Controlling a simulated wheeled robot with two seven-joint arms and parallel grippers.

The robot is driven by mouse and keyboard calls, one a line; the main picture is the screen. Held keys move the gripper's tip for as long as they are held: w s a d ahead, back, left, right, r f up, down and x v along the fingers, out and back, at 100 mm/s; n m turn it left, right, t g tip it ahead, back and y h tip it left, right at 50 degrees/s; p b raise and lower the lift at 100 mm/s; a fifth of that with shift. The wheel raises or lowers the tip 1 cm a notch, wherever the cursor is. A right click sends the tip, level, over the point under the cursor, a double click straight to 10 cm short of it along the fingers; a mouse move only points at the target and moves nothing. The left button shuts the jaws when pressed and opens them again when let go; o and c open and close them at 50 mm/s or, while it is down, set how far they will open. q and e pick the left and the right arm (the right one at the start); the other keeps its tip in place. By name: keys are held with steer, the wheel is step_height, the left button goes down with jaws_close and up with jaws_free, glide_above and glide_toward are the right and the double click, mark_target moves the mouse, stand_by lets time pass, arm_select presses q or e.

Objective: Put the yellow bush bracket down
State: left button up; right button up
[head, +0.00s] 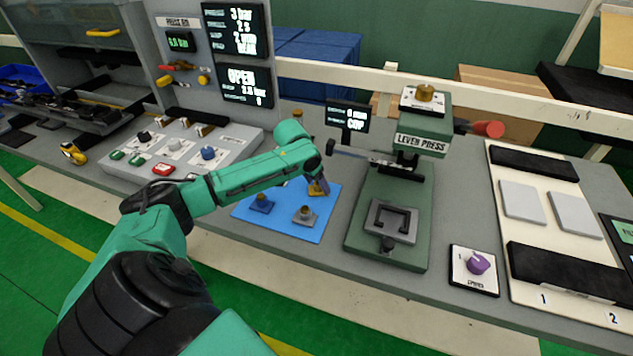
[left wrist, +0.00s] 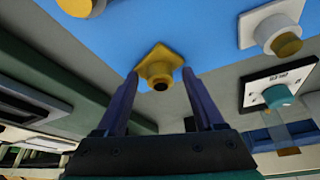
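The yellow bush bracket (head: 319,188) is at the right back part of the blue mat (head: 320,225) and appears to rest on it. In the left wrist view the bracket (left wrist: 158,62) shows a flat flange and a round boss with a dark hole. My left gripper (left wrist: 160,72) points down at it, one finger on each side. Gaps show between the fingers and the boss; the fingertips are close to the flange corners, and contact there cannot be told. My right gripper is not in view.
A blue bracket (head: 261,203) and a grey bracket (head: 304,216) sit on the same mat. The green lever press (head: 390,215) stands close on the right. A control panel (head: 185,150) is on the left. A purple knob (head: 478,263) and a cream fixture board (head: 520,240) lie farther right.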

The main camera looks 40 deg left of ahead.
arm_select(q)
steer(key=b+v, duration=0.1)
steer(key=v, duration=1.1)
steer(key=shift+r, duration=0.1)
